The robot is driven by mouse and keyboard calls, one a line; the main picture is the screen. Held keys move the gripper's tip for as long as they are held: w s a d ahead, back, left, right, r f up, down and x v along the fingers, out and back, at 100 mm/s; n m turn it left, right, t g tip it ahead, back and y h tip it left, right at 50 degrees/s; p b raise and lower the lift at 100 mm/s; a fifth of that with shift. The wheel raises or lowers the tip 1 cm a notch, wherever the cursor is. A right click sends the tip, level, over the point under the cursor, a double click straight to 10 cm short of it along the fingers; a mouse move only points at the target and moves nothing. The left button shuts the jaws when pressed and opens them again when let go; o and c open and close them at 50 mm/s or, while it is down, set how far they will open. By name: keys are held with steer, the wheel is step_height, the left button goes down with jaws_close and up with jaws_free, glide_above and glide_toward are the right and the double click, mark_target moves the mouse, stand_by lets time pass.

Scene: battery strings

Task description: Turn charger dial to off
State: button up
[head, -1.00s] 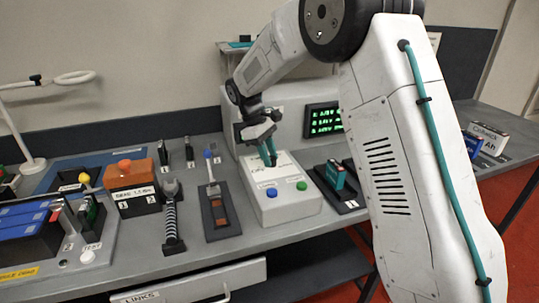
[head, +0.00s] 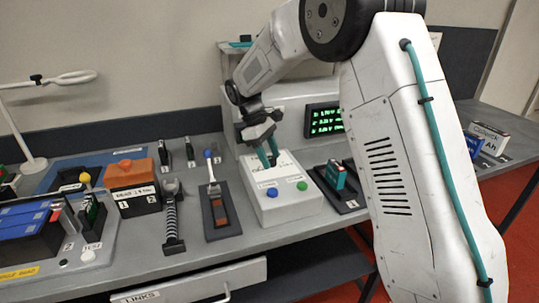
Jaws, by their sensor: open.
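The charger appears to be the white box (head: 312,206) on the bench, with a blue button (head: 272,193) and a green button (head: 302,186) on its sloped top. My gripper (head: 269,161) is over the upper part of this box, pointing down, with its two teal fingers spread apart. The dial itself cannot be made out; the fingers cover that part of the top, where only bits of dark lettering show. I cannot tell whether the fingers touch anything.
A lever switch on a dark base (head: 222,216) stands just left of the box. A teal block in a dark holder (head: 336,176) stands close on the right. A screen with green text (head: 325,119) is behind. An orange-topped box (head: 131,186) stands farther left.

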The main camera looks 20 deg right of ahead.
steer(key=v, duration=0.7)
steer(key=shift+r, duration=0.4)
steer(key=shift+w+a, duration=0.1)
steer(key=shift+w, duration=0.05)
